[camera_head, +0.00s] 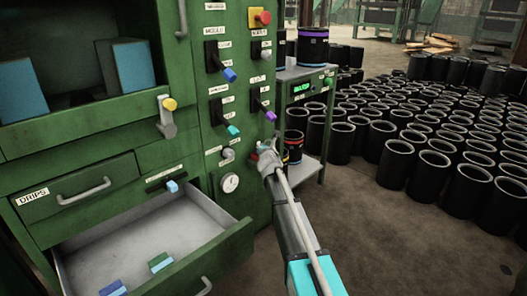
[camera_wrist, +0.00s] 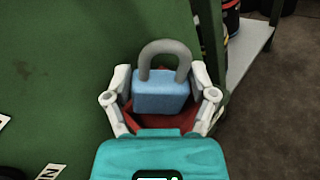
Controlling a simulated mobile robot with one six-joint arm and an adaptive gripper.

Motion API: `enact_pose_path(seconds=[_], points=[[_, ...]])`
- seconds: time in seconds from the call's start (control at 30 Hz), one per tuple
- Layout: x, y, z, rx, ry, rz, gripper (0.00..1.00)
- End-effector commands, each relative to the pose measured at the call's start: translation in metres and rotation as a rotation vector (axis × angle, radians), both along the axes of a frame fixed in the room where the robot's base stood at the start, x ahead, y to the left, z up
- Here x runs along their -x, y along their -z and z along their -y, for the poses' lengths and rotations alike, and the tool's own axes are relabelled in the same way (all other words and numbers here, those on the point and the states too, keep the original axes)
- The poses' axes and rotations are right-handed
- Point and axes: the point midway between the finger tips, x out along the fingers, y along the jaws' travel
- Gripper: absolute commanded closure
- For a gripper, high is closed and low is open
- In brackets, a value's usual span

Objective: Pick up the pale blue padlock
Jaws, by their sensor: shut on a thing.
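The pale blue padlock (camera_wrist: 161,95) shows in the wrist view, with a blue body and a grey shackle upward. My gripper (camera_wrist: 161,84) has one pale finger on each side of its body and is shut on it. A red part (camera_wrist: 186,121) shows below and behind the padlock; I cannot tell whether they touch. In the head view my gripper (camera_head: 266,158) is close to the right edge of the green cabinet front (camera_head: 235,130). The padlock cannot be made out there.
An open drawer (camera_head: 210,222) with small blue and green blocks juts out at lower left. Levers, knobs and a gauge (camera_head: 229,183) project from the panel. A shelf stand (camera_head: 307,165) holding dark sleeves is just right. Many black sleeves (camera_head: 400,165) cover the floor further right.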

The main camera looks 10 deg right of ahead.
Motion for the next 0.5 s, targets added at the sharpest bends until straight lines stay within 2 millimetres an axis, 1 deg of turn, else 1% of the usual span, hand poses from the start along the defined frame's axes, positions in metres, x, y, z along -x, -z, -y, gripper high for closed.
enact_pose_path(seconds=[0.03,0.07,0.33,0.5], points=[[-0.0004,0.0,0.0002,0.0,0.0,0.0,0.81],[-0.0005,0.0,0.0003,0.0,0.0,0.0,0.84],[-0.0006,-0.0009,0.0005,0.0,0.001,0.0,0.84],[-0.0005,-0.0054,0.0006,0.0,0.001,0.0,0.84]])
